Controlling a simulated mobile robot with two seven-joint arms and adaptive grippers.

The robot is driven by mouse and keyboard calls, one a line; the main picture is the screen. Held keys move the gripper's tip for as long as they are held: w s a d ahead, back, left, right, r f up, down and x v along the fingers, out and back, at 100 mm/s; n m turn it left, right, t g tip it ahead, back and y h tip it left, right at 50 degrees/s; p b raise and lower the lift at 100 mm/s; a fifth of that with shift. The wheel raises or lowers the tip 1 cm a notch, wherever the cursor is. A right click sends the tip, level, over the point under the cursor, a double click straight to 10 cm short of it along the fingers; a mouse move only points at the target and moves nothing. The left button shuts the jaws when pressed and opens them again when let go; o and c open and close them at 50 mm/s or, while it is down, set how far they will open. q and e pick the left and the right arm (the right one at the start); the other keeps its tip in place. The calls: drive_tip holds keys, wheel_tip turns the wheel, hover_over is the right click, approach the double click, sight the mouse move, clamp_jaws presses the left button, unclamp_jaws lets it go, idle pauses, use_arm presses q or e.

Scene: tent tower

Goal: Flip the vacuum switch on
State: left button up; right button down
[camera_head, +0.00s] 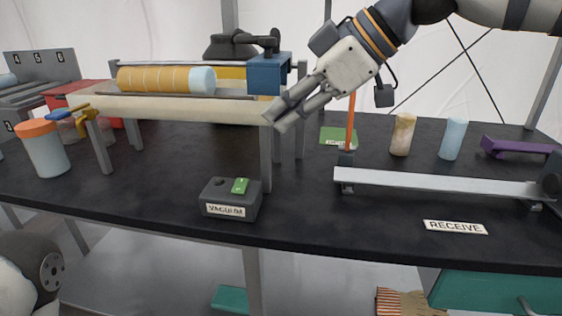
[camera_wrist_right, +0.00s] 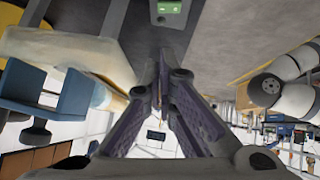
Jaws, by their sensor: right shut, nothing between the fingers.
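The vacuum switch is a dark grey box (camera_head: 231,205) with a white VACUUM label on its front, standing near the table's front edge in the head view. A green rocker (camera_head: 240,186) sits on the right part of its top, beside a dark round spot. I cannot tell whether it is on or off. The green rocker also shows at the top edge of the right wrist view (camera_wrist_right: 168,9). My right gripper (camera_head: 274,121) is shut and empty, above and right of the box, apart from it, with fingers pointing down-left. My left gripper is not in view.
A raised cream trough (camera_head: 175,108) holding a yellow roll (camera_head: 152,79) stands behind the box, with a blue block (camera_head: 268,74) at its right end. A pale rail (camera_head: 430,184) and an orange upright rod (camera_head: 351,122) are to the right.

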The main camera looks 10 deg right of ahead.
drive_tip(key=shift+r, duration=0.2)
hover_over(247, 183)
drive_tip(key=s, duration=0.1)
wheel_tip(247, 183, down, 7)
drive_tip(key=shift+d+r+b, duration=0.1)
drive_tip(key=shift+r+b, duration=0.05)
drive_tip(key=shift+b, duration=0.2)
drive_tip(key=f, duration=0.1)
drive_tip(key=w+f, duration=0.1)
drive_tip(key=f, duration=0.1)
drive_tip(key=shift+f, duration=0.2)
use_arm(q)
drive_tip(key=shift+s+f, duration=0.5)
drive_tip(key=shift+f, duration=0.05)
use_arm(e)
drive_tip(key=shift+f, duration=0.4)
